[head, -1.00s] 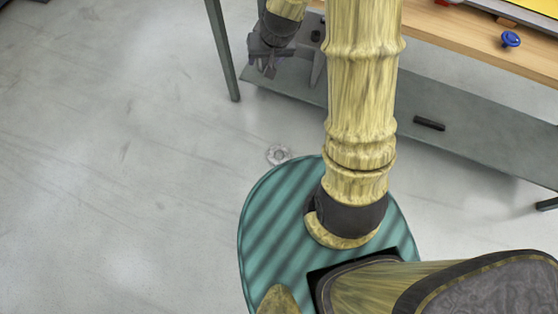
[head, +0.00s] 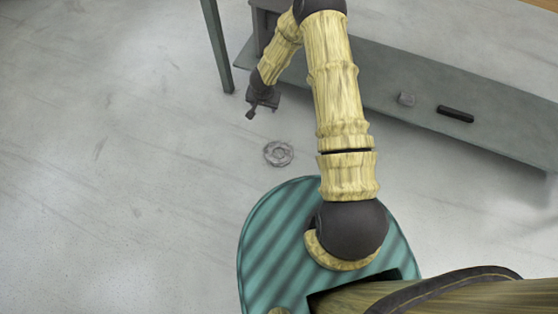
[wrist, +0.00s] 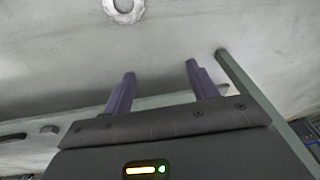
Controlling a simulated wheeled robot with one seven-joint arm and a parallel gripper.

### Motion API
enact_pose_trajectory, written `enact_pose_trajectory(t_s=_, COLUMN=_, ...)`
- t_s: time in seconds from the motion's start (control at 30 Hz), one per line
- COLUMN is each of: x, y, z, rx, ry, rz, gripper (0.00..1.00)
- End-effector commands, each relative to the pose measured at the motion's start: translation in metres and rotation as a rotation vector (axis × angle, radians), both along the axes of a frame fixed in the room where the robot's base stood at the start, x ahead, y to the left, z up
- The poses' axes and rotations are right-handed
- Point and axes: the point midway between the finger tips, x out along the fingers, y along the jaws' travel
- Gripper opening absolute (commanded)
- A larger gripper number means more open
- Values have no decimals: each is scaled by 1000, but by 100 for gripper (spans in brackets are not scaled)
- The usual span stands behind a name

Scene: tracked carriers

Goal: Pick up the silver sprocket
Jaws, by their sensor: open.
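The silver sprocket (head: 278,153) lies flat on the grey floor in the head view, just beyond my green striped base. It is a round grey ring with a hole, and it also shows in the wrist view (wrist: 124,10), cut off by the top edge. My gripper (head: 251,114) is up and to the left of the sprocket in the head view, apart from it. In the wrist view the two purple-grey fingers (wrist: 159,82) are spread with nothing between them. The sprocket shows beyond the fingertips there.
A workbench stands at the right, with a low grey shelf (head: 395,90) and a table leg (head: 217,45) near my gripper. On the shelf are a black bar (head: 456,114) and a small grey block (head: 407,99). The floor at the left is clear.

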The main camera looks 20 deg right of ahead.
Motion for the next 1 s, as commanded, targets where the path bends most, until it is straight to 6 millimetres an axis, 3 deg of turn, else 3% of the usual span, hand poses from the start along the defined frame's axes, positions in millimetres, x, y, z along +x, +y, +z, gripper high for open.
enact_pose_trajectory(t_s=0.03, x=-5, y=-1, z=-45, rx=-1, ry=29, rz=-27, gripper=59)
enact_pose_trajectory(t_s=0.1, x=-11, y=-1, z=-81, rx=-7, ry=65, rz=-60, gripper=59)
enact_pose_trajectory(t_s=0.2, x=-20, y=-1, z=-122, rx=-11, ry=113, rz=-100, gripper=59)
enact_pose_trajectory(t_s=0.3, x=-28, y=-1, z=-145, rx=-15, ry=147, rz=-125, gripper=59)
enact_pose_trajectory(t_s=0.77, x=-31, y=-1, z=-154, rx=-18, ry=164, rz=-135, gripper=59)
enact_pose_trajectory(t_s=1.0, x=-28, y=-3, z=-189, rx=-18, ry=164, rz=-136, gripper=59)
